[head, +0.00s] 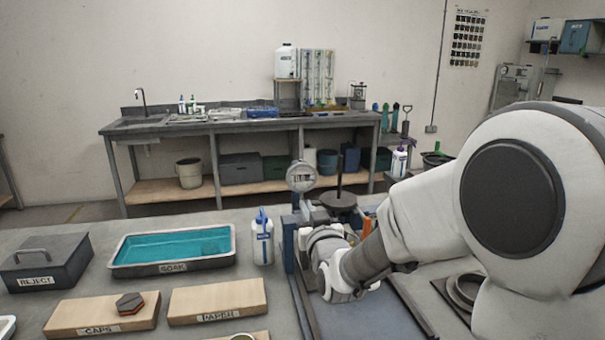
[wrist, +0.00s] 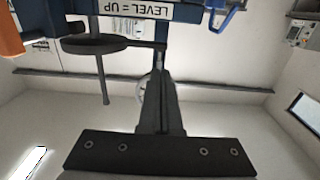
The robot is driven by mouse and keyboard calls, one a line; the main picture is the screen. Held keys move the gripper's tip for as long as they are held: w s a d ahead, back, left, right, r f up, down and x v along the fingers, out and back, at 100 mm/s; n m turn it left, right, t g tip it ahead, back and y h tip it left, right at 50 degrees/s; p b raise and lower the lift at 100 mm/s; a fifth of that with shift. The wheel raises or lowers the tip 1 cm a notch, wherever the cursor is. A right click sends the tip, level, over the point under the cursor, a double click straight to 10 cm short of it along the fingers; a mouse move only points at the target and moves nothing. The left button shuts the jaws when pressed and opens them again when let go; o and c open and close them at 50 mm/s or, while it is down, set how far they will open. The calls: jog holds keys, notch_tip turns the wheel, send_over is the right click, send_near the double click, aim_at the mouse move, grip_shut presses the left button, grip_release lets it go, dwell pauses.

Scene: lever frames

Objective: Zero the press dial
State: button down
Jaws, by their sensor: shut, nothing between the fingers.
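The press dial (head: 301,176), a round pale gauge, stands at the top of the press near the middle of the head view. Its face is too small to read. The press also has a dark round plate with an upright rod (head: 339,199). In the wrist view a pale round edge (wrist: 142,90), perhaps the dial, is mostly hidden behind the fingers. My gripper (wrist: 161,76) is shut and empty, its fingers pointing to the press bar with the label LEVEL = UP (wrist: 158,12). In the head view my wrist and hand cover the lower front of the press.
A white bottle (head: 262,240) with a blue top stands left of the press. Further left are the SOAK tray (head: 128,268), the REJECT box (head: 70,262), and the CAPS board (head: 75,316) with a brown hexagonal piece. A workbench with a sink stands behind.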

aim_at(301, 196)
jog(key=shift+b+x, duration=0.85)
jog(key=shift+x, duration=0.6)
jog(key=shift+r, duration=0.5)
jog(key=shift+w+r+b, duration=0.1)
jog(key=shift+r+b, duration=0.1)
jog(key=shift+b, duration=0.6)
jog(key=shift+f+b, duration=0.2)
jog(key=shift+b, duration=0.2)
